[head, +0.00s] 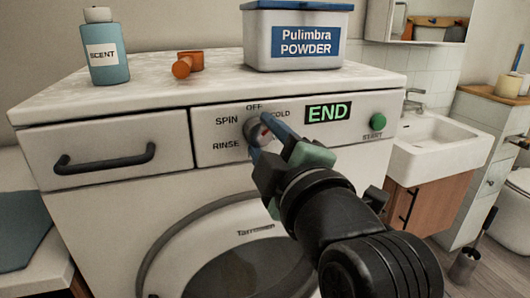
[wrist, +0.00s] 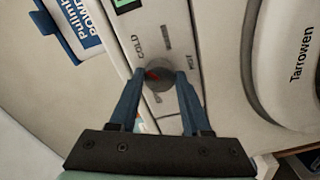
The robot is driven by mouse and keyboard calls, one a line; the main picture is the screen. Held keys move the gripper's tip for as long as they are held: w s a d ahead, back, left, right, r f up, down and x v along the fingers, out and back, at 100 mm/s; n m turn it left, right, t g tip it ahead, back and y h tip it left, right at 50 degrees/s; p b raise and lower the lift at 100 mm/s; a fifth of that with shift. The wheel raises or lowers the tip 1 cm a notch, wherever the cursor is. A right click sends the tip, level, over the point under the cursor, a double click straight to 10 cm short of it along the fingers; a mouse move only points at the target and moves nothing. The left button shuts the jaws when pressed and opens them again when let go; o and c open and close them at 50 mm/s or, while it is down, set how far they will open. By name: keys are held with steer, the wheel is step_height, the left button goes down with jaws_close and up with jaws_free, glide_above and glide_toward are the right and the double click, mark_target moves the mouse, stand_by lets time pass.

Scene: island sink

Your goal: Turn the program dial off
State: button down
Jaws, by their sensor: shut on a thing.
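The program dial (head: 251,131) is a round grey knob with a red mark, on the white washing machine's front panel. SPIN, RINSE, OFF and COLD labels stand around it in the head view. My gripper (head: 262,136) is on the dial, its blue fingers on either side and partly hiding it. In the wrist view the fingers of my gripper (wrist: 159,80) close on the dial (wrist: 162,79). There the red mark lies on the dial's left side. I cannot tell exactly which label it points to, as a finger covers that area.
The green END display (head: 327,112) and green START button (head: 378,122) are right of the dial. A drawer handle (head: 105,160) sticks out at left.

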steer(key=n+b, duration=0.3)
steer(key=n, duration=0.2)
steer(key=shift+d+f+n+b, duration=0.1)
steer(key=shift+f+n+b, duration=0.05)
steer(key=shift+n+b, duration=0.2)
steer(key=n+b, duration=0.2)
steer(key=n, duration=0.1)
steer(key=shift+r+n+b, duration=0.2)
steer(key=shift+n+b, duration=0.35)
steer(key=shift+n, duration=0.6)
steer(key=shift+c, duration=1.8)
jaws_free()
steer(key=shift+s, duration=0.1)
steer(key=p+v, duration=0.1)
steer(key=v, duration=1.1)
steer(key=shift+s, duration=0.35)
